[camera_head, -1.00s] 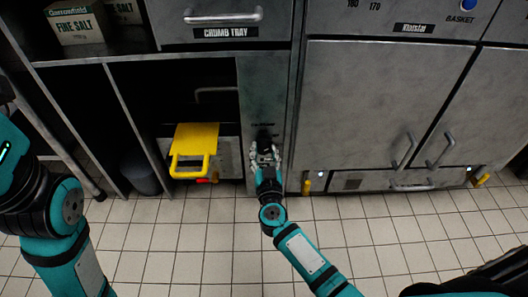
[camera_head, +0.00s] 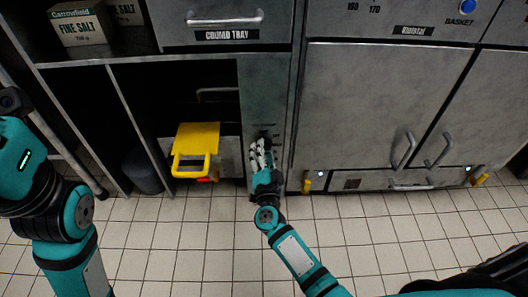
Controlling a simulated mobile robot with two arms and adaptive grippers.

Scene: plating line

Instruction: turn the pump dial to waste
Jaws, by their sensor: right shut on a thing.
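The pump dial (camera_head: 264,134) is a small dark knob on the narrow grey panel (camera_head: 265,90) between the open bay and the large cabinet. My right gripper (camera_head: 261,146) reaches up to it from below and is shut on it. The fingers hide most of the dial, and the marks around it are too small to read, so I cannot tell which setting it points to. My left arm (camera_head: 70,225) stands at the left edge, far from the dial. Its gripper is outside the view.
A yellow tray with a handle (camera_head: 196,145) sticks out of the open bay left of the dial. The crumb tray drawer (camera_head: 225,18) is above. Large cabinet doors (camera_head: 370,105) stand to the right. The tiled floor (camera_head: 185,235) in front is clear.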

